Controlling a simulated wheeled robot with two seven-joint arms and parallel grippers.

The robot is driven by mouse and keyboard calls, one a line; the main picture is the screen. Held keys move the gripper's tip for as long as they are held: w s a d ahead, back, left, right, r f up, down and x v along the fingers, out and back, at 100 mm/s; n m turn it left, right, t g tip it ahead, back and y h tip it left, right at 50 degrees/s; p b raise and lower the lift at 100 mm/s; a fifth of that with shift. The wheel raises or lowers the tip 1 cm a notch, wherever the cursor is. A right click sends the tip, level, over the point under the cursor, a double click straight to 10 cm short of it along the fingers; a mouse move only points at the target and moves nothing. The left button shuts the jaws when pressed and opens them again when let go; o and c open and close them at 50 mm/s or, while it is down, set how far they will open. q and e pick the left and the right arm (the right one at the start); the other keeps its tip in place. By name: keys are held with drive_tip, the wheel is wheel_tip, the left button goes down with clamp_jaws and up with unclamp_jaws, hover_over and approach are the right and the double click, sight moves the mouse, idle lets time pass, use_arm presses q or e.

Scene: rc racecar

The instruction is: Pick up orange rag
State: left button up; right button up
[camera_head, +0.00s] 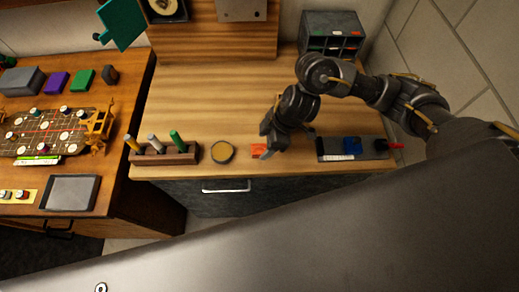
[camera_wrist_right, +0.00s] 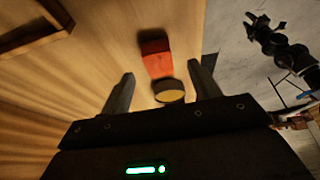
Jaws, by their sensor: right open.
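The orange rag (camera_head: 259,151) lies near the front edge of the wooden workbench, just right of a round dish with a yellowish inside. In the right wrist view the rag (camera_wrist_right: 156,58) is a red-orange folded piece just past the fingertips, close to the dish (camera_wrist_right: 168,90). My right gripper (camera_head: 267,141) points down at the rag and partly covers it in the head view. In the right wrist view its fingers (camera_wrist_right: 160,76) are apart with nothing held. My left gripper does not show in the head view.
A wooden holder (camera_head: 165,158) with several upright tools stands left of the dish (camera_head: 222,152). A dark tray (camera_head: 375,149) with a blue item lies to the right. A drawer organizer (camera_head: 332,35) stands at the back. The bench middle is clear. A dark jointed arm (camera_wrist_right: 280,42) shows at the wrist view's right.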

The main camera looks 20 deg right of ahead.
sight(260, 149)
drive_tip(key=shift+x, duration=1.95)
drive_tip(key=c, duration=1.1)
drive_tip(key=shift+o, duration=0.2)
drive_tip(key=shift+r, duration=0.1)
drive_tip(key=shift+w+r, duration=0.1)
drive_tip(key=shift+r, duration=0.45)
drive_tip(key=s+a+r, duration=0.2)
drive_tip(key=a+r, duration=0.9)
drive_tip(key=a, duration=0.2)
drive_tip(key=shift+s+a+r+b, duration=0.35)
drive_tip(key=shift+s+r, duration=0.05)
